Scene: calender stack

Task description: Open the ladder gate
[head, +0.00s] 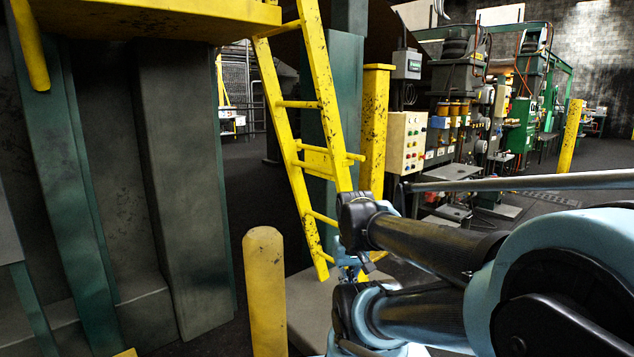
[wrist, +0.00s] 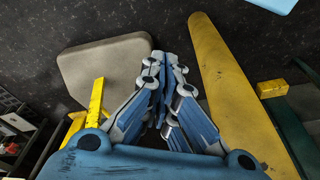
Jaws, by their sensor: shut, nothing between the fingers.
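The yellow ladder (head: 293,140) leans at a slant in the middle of the head view, from the yellow platform down toward the floor. A yellow plate (head: 318,160) crosses it between the rails; I cannot tell for sure whether this is the gate. My gripper (wrist: 164,62) is shut and empty in the wrist view, pointing down toward the floor. In the head view only a bit of it shows near the ladder's lower end, and my arm links hide the rest. A yellow piece, perhaps the ladder's lower part (wrist: 97,102), shows left of my gripper in the wrist view.
A short yellow post (head: 264,290) stands left of the ladder foot; a yellow post (wrist: 235,85) lies close right of my gripper in the wrist view. A grey-beige slab (wrist: 100,68) is on the dark floor. A taller yellow post (head: 374,130) and control panel (head: 407,142) stand behind.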

